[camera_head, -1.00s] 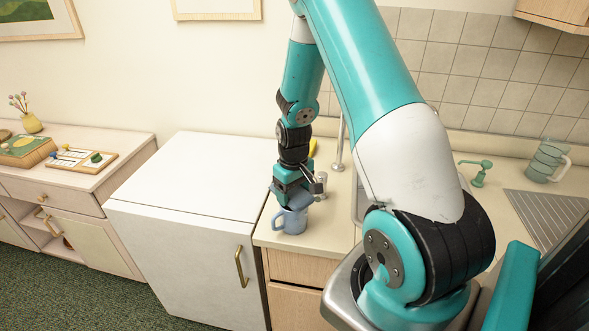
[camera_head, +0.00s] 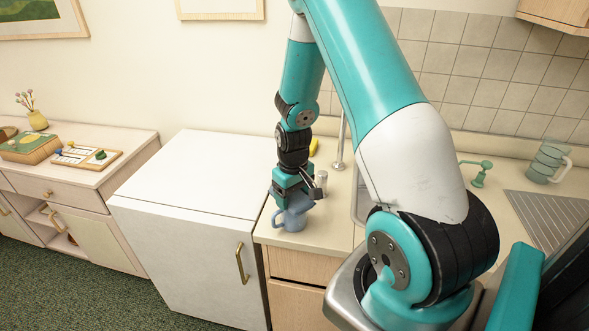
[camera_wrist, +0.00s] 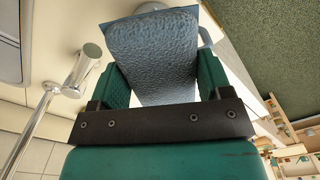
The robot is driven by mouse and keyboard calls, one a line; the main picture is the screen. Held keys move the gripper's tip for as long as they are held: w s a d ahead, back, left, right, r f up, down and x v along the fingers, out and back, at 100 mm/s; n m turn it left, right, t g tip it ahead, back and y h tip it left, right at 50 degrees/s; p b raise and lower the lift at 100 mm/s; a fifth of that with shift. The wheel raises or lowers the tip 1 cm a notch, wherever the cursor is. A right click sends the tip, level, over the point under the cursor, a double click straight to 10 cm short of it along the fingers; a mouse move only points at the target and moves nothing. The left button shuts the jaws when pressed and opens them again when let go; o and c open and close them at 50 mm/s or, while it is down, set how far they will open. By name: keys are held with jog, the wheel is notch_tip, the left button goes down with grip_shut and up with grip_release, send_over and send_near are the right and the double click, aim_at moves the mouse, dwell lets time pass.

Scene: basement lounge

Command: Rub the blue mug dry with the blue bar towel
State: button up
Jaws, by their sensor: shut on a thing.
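The blue mug (camera_head: 293,219) stands upright near the left front end of the counter, with its handle to the left. My gripper (camera_head: 291,197) points down right over the mug and hides its top. In the wrist view my gripper (camera_wrist: 158,88) is shut on the blue bar towel (camera_wrist: 153,55), a textured blue cloth spread between the green fingers. The towel covers most of the mug there. A grey-blue curve like the mug's handle (camera_wrist: 206,38) shows past the towel's edge. I cannot tell exactly where cloth and mug touch.
A metal cylinder (camera_head: 321,181) stands close behind the mug, near the faucet (camera_head: 340,150). The white cabinet (camera_head: 190,175) adjoins the counter on the left. The counter's front edge is close to the mug.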

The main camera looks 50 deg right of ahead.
jog(key=shift+w+d+r, duration=0.1)
jog(key=shift+r, duration=0.85)
jog(key=shift+r+p, duration=0.25)
jog(key=shift+p, duration=0.05)
jog(key=shift+r+p, duration=2.3)
jog(key=shift+r, duration=0.5)
jog(key=shift+r, duration=0.3)
notch_tip(320, 180, up, 8)
jog(key=p, duration=0.6)
jog(key=shift+f, duration=0.25)
